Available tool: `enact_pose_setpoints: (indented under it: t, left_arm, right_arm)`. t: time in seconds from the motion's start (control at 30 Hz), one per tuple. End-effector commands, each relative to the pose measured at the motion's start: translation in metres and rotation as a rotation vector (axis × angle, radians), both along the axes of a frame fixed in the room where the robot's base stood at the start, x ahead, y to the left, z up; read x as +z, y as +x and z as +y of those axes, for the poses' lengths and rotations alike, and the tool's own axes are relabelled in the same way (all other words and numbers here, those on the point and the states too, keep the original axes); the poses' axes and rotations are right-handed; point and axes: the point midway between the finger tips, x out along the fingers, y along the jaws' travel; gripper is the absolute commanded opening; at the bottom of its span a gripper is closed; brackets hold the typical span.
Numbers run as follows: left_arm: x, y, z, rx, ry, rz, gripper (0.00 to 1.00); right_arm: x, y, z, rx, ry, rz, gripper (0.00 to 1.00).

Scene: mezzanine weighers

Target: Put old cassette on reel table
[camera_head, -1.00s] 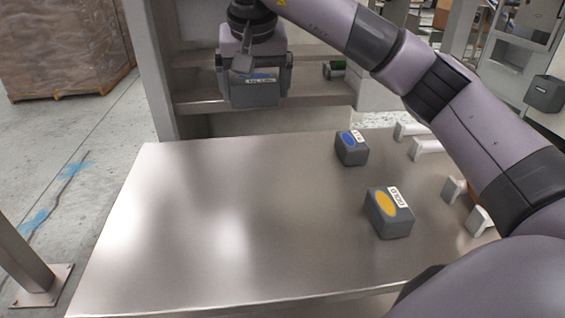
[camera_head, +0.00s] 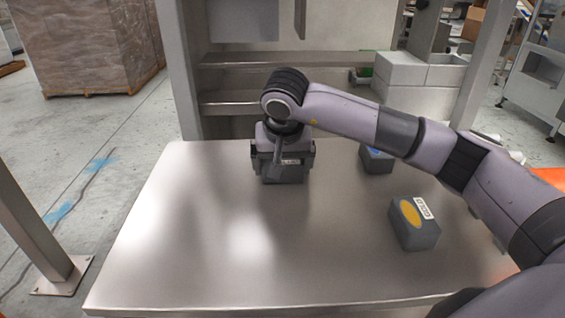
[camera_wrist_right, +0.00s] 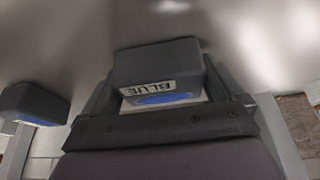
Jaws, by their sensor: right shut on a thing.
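My right gripper (camera_head: 283,168) is shut on a dark grey cassette (camera_head: 282,177), low over the back middle of the steel table (camera_head: 210,235). In the right wrist view this cassette (camera_wrist_right: 155,65) sits between the fingers, with a blue oval and a label reading BLUE. I cannot tell whether it touches the table. A grey cassette with a yellow oval (camera_head: 416,232) lies at the table's right; its label is too small to read surely. Another cassette with a blue oval (camera_head: 376,160) is partly hidden behind my right arm. My left gripper is not in view.
A steel shelf rack (camera_head: 235,98) stands behind the table. White holders (camera_head: 515,157) at the table's right are mostly hidden by my arm. The left and front middle of the table are clear. A grey post (camera_head: 35,230) stands at the left.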

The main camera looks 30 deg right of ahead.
Motion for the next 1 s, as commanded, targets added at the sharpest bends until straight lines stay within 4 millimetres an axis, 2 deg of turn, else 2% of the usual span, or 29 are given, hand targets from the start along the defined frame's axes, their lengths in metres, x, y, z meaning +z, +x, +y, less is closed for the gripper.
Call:
enact_pose_setpoints:
  t: [0.27, 0.3, 0.5, 0.63, 0.77, 1.0]
  left_arm:
    - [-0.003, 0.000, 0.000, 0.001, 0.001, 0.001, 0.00]
    - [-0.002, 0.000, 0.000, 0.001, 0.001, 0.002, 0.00]
    - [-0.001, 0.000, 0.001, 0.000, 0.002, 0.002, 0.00]
    - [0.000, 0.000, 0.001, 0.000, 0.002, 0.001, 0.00]
    - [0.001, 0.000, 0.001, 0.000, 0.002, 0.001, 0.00]
    - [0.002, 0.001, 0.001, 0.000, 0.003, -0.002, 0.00]
  right_arm:
    - [-0.002, 0.000, 0.000, -0.001, 0.001, -0.001, 0.62]
    - [-0.001, 0.000, 0.000, -0.001, 0.000, -0.001, 1.00]
    - [0.000, 0.000, 0.000, -0.001, 0.000, 0.000, 1.00]
    - [0.007, -0.001, 0.001, -0.001, 0.000, -0.002, 1.00]
    - [0.027, -0.008, 0.004, 0.000, 0.001, -0.006, 1.00]
    - [0.076, -0.026, 0.013, 0.001, 0.002, -0.006, 1.00]
